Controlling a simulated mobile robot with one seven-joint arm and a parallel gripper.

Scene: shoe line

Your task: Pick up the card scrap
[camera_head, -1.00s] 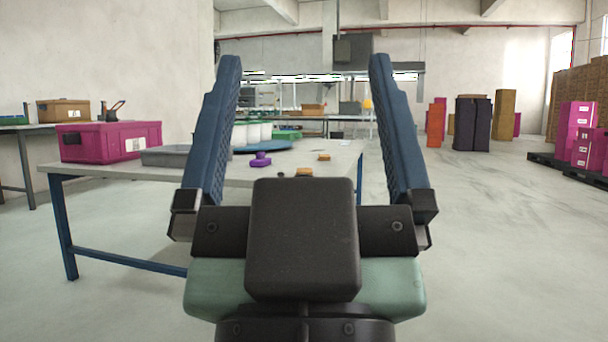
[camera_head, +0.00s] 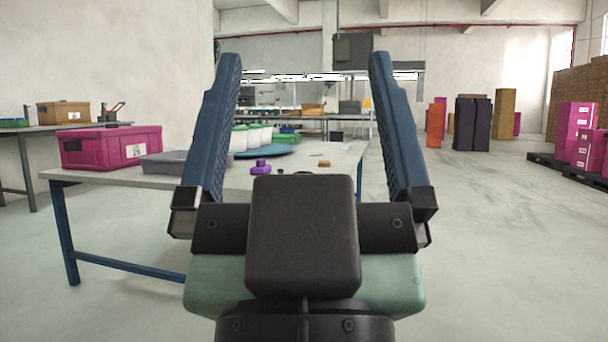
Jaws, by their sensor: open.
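My gripper (camera_head: 305,58) is open and empty, its two blue fingers raised wide apart in front of the worktable (camera_head: 110,174). No piece on the table can be surely named as the card scrap. A small brown-orange piece (camera_head: 324,163) lies on the tabletop, seen between the fingers. A thin pale flat bit lies just behind it, too small to make out. A dark sliver shows just above my gripper's body, mostly hidden by it. The gripper is apart from all these pieces.
A purple part (camera_head: 260,168) lies left of the brown-orange piece. Behind it are a blue round plate (camera_head: 272,151) and white cups (camera_head: 254,136). A grey tray (camera_head: 165,164) and magenta crate (camera_head: 100,150) stand at the table's left.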

